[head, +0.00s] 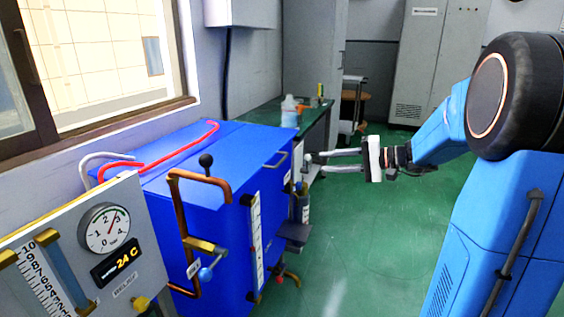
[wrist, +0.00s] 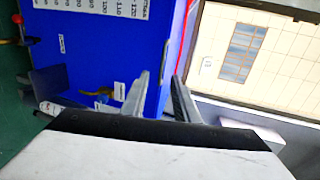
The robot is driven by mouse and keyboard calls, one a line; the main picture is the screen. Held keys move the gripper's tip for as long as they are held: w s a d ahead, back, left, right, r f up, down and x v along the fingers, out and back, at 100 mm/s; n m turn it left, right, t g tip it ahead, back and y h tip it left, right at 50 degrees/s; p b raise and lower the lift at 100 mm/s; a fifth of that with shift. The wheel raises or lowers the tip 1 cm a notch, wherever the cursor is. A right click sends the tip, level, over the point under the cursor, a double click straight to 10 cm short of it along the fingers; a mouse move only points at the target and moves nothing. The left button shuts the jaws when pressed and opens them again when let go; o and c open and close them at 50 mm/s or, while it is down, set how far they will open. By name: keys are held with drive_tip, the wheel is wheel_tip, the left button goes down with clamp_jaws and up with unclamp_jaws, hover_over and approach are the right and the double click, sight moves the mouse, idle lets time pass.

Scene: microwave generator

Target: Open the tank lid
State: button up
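The tank is a large blue box (head: 222,230) left of centre in the head view, with a flat blue lid (head: 235,150) on top that lies closed. A small grey handle (head: 275,161) sits at the lid's right edge. My gripper (head: 312,162) is just right of this handle, its two fingers pointing left, apart and empty. The wrist view shows the parted fingers (wrist: 160,85) with the blue tank wall (wrist: 100,45) behind them. I cannot tell whether a finger touches the tank. The handle is not clear in the wrist view.
A red pipe (head: 190,148) runs along the tank's far top. Copper pipes and a valve (head: 206,274) stand at its front. A gauge panel (head: 85,250) is at the left. A green bench (head: 262,113) with a bottle (head: 289,112) stands behind. The green floor (head: 370,240) at right is clear.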

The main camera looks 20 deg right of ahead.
sight(284, 160)
drive_tip(key=x, duration=0.5)
drive_tip(key=w+x, duration=0.1)
drive_tip(key=x, duration=1.1)
drive_tip(key=shift+w+d+r, duration=0.2)
drive_tip(key=shift+d+r, duration=0.25)
clamp_jaws()
